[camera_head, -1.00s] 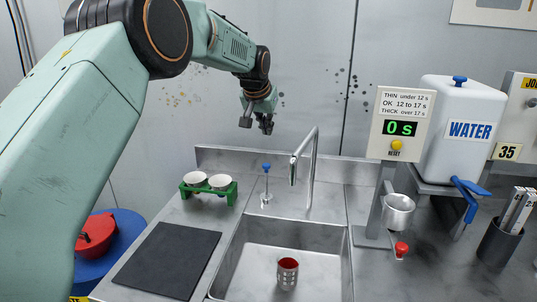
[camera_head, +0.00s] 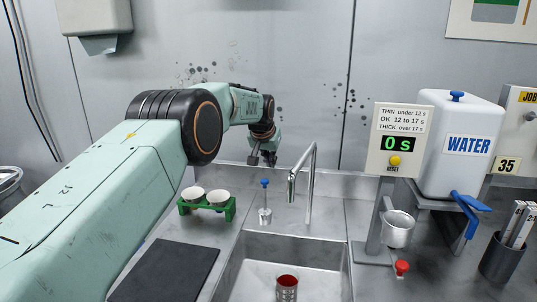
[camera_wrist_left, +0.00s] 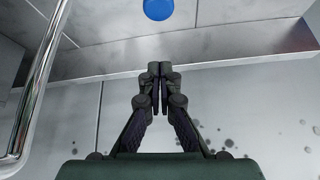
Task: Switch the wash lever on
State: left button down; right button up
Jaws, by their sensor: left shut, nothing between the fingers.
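The wash lever (camera_head: 264,199) is a thin upright rod with a blue knob on a metal base, behind the sink and left of the faucet (camera_head: 309,190). Its blue knob (camera_wrist_left: 158,8) shows at the top edge of the left wrist view. The sink (camera_head: 290,256) holds a metal cup with red inside (camera_head: 287,286). My left gripper (camera_head: 262,163) is shut and empty, pointing down just above and behind the lever knob, apart from it. Its closed fingers show in the left wrist view (camera_wrist_left: 159,76). My right gripper is not in view.
A green rack with two white cups (camera_head: 207,205) stands left of the lever. The faucet rises close to the lever's right. A timer post (camera_head: 399,140), water tank (camera_head: 459,147) and cup of strips (camera_head: 502,258) stand at right. A dark mat (camera_head: 166,270) lies front left.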

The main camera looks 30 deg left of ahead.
aim_at(265, 196)
pick_arm(q)
jog(key=shift+s+f, duration=0.5)
jog(key=shift+s, duration=0.4)
jog(key=shift+s+f, duration=0.45)
jog(key=shift+s, duration=0.45)
jog(key=shift+w+f, duration=0.2)
